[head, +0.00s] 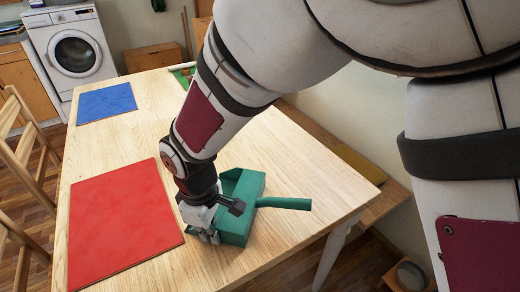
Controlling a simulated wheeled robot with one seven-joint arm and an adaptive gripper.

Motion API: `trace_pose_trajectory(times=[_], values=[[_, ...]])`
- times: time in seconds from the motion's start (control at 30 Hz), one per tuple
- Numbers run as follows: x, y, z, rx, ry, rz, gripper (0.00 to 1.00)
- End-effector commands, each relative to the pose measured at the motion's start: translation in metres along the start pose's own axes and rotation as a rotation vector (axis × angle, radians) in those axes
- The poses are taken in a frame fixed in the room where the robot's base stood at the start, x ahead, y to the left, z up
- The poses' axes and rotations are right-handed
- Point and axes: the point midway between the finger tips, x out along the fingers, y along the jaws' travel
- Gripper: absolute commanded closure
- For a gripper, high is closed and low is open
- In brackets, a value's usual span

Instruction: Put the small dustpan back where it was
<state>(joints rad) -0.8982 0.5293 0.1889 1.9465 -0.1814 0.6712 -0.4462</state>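The small green dustpan (237,226) lies on the pale wooden table (290,165), right of the red mat. Its handle (285,203) points right, toward the table's edge. My gripper (211,237) is low at the dustpan's left side, pointing down, with its fingers at the dustpan's near left wall. Part of the dustpan is hidden behind my gripper and wrist. Whether the fingers are closed on the wall or only beside it cannot be made out.
A red mat (122,222) lies left of my gripper and a blue mat (105,102) lies at the far left; both are bare. A green-edged item (183,76) at the table's far end is partly hidden by my arm. Bare wood lies between the mats.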

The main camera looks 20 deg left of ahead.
Motion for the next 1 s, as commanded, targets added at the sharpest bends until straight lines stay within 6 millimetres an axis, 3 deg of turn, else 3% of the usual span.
trace_pose_trajectory(times=[0.03, 0.1, 0.13, 0.53, 1.0], values=[[0.001, 0.000, 0.000, 0.000, 0.000, 0.000, 0.93], [0.001, 0.000, 0.000, 0.000, 0.000, 0.000, 0.77], [0.001, 0.000, 0.000, 0.000, 0.000, 0.000, 0.75], [-0.006, 0.000, 0.000, 0.001, 0.002, 0.001, 0.75], [-0.094, 0.001, 0.000, 0.001, 0.003, 0.002, 0.75]])
